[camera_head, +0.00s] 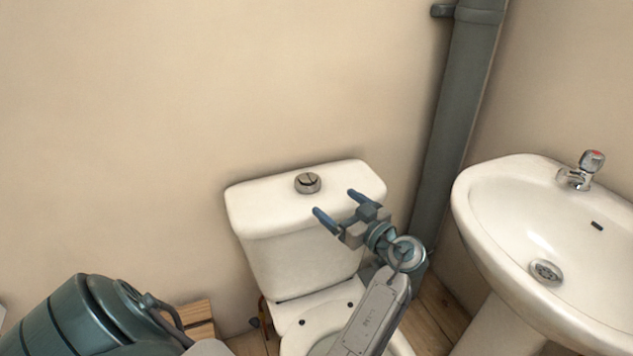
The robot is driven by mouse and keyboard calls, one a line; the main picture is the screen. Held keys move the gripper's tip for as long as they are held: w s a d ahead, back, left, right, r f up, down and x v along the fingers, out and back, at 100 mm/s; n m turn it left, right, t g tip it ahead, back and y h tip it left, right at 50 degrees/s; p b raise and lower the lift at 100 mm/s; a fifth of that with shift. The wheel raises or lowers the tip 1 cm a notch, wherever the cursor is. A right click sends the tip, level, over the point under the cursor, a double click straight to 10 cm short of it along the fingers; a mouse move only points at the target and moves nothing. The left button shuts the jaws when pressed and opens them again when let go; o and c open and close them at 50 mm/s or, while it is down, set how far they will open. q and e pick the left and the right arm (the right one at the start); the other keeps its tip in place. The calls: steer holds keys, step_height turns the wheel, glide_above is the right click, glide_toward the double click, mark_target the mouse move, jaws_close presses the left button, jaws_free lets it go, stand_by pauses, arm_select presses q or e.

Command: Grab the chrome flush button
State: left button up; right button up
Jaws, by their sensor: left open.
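The chrome flush button (307,183) sits on top of the white cistern lid (262,207), near the middle of its length. It is round, with a split line across its top. My left gripper (335,202) is open and empty, with its two blue fingertips spread apart. In the head view it shows just below and to the right of the button, over the front of the lid. The fingers point up and left toward the button and appear apart from it. My right gripper is not in view.
A white basin (478,205) with a chrome tap (582,170) stands at the right. A thick grey pipe (455,120) runs up the wall corner. A wooden crate or block (195,318) lies left of the toilet. The wall behind the cistern is bare.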

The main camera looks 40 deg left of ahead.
mark_target(313, 183)
arm_select(q)
steer(key=a, duration=0.1)
steer(key=w+a, duration=0.1)
steer(key=a, duration=0.3)
steer(key=shift+w+p, duration=0.25)
steer(key=shift+p, duration=0.1)
steer(key=shift+w+a+f+p, duration=0.1)
steer(key=shift+w+a+p, duration=0.15)
steer(key=shift+a, duration=0.7)
steer(key=shift+w+a+f+p, duration=0.1)
steer(key=shift+w+a, duration=0.15)
steer(key=shift+a, duration=0.65)
steer(key=shift+w+a+p, duration=0.2)
steer(key=shift+w+a, duration=0.05)
steer(key=shift+a, duration=0.7)
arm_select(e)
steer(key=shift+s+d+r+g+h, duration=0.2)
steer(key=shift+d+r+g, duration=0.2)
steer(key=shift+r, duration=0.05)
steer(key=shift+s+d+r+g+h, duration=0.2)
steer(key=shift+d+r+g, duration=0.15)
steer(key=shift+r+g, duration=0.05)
arm_select(q)
steer(key=shift+c, duration=0.5)
steer(key=c, duration=1.1)
